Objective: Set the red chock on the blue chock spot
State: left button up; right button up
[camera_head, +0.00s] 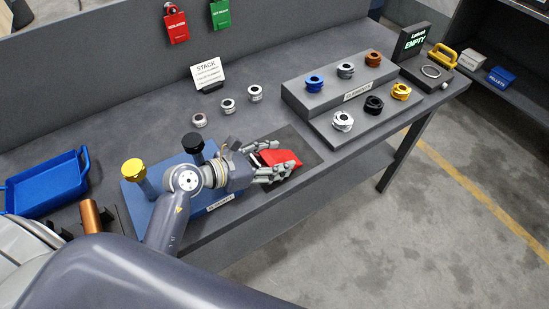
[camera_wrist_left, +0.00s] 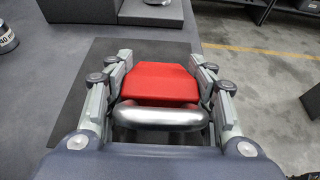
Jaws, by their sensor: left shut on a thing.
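The red chock (camera_head: 282,160) is a red wedge-like block over a dark mat (camera_head: 304,143) near the table's front edge. My left gripper (camera_head: 277,160) is shut on it, with fingers at both sides. In the left wrist view the red chock (camera_wrist_left: 160,82) sits between the fingers, with a silver bar (camera_wrist_left: 160,115) on its near side. I cannot tell whether the chock touches the mat. I cannot make out a marked blue chock spot. A blue plate (camera_head: 138,201) lies left of the mat, partly hidden by my left arm. My right gripper is not in view.
A yellow-capped post (camera_head: 132,172) and a black-capped post (camera_head: 193,147) stand at the blue plate. A blue tray (camera_head: 45,185) is at far left. A stepped grey stand (camera_head: 330,96) with several rings is right. Small metal rings (camera_head: 228,105) sit behind the mat.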

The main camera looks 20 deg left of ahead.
pick_arm(q)
jog(key=o, duration=1.1)
jog(key=shift+f, duration=0.15)
jog(key=o, duration=0.4)
jog(key=shift+c, duration=0.2)
